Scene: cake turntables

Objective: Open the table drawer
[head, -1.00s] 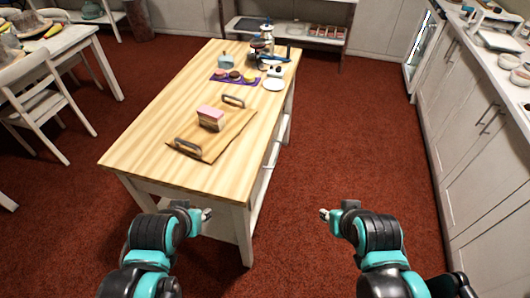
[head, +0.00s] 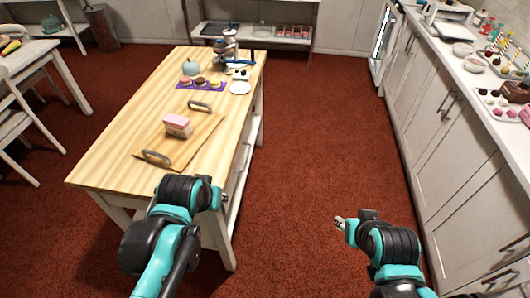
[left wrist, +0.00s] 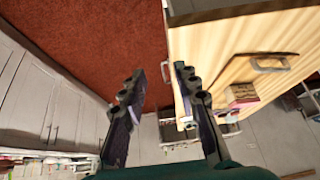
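The wooden-topped white table (head: 120,150) stands at centre left in the head view. Its long right side, where a white drawer front (head: 241,165) appears to sit under the top, is seen at a steep angle; I see no clear gap there. My left gripper (head: 218,198) is beside the table's near right corner, partly hidden by its own arm. In the left wrist view, its fingers (left wrist: 160,88) are apart with nothing between them, and the tabletop (left wrist: 215,75) is close to the right finger. My right gripper (head: 341,224) is over the red floor, away from the table; its finger opening is too small to judge.
On the table are a board (head: 190,151) with handles, a pink-topped cake piece (head: 177,125) and a purple tray (head: 196,86) of sweets. White cabinets (head: 455,150) line the right side. The red carpet (head: 310,140) between is clear.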

